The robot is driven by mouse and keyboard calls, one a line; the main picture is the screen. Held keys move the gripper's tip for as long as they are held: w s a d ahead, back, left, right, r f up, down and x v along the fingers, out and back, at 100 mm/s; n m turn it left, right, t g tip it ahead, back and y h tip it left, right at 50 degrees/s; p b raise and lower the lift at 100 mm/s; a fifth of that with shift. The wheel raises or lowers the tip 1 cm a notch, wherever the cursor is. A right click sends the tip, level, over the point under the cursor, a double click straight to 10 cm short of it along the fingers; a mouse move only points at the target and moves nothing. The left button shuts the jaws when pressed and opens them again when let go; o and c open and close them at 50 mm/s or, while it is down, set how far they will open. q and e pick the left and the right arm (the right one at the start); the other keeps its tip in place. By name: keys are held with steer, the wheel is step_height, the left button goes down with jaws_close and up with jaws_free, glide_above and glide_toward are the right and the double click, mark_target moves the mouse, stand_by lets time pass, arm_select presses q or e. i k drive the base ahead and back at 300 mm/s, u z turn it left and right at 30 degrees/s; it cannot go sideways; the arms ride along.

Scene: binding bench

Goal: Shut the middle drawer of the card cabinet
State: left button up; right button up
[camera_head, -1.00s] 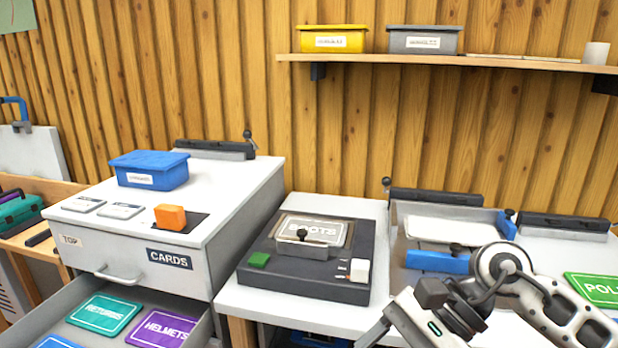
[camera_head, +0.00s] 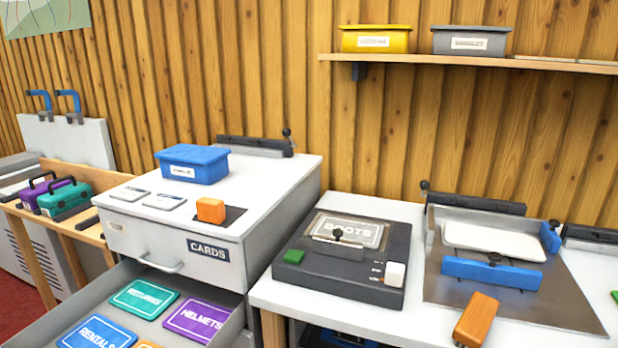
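The white card cabinet (camera_head: 190,250) stands left of centre, with a "CARDS" label (camera_head: 209,249) on its front. Its top drawer, marked "TOP" and fitted with a bar handle (camera_head: 161,264), is shut. The drawer below (camera_head: 62,306) is pulled far out towards me; its front is below the picture's edge. Inside it lie a green card (camera_head: 144,298), a purple "HELMETS" card (camera_head: 198,320), a blue "RENTALS" card (camera_head: 97,335) and part of an orange one. Neither of my grippers is in view.
A blue bin (camera_head: 191,165) and an orange block (camera_head: 211,210) stand on the cabinet. Right of it, a white bench (camera_head: 292,292) carries a dark "BOOTS" machine (camera_head: 345,255), a metal-plate fixture (camera_head: 440,293) and an orange-brown block (camera_head: 476,320). A wooden stand (camera_head: 88,232) is at left.

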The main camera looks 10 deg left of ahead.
mark_target(44, 332)
steer(key=u, duration=1.85)
steer(key=k, duration=0.45)
steer(key=u, duration=0.35)
steer(key=i, duration=0.5)
steer(key=z, duration=0.85)
steer(key=i, duration=0.5)
steer(key=u, duration=0.05)
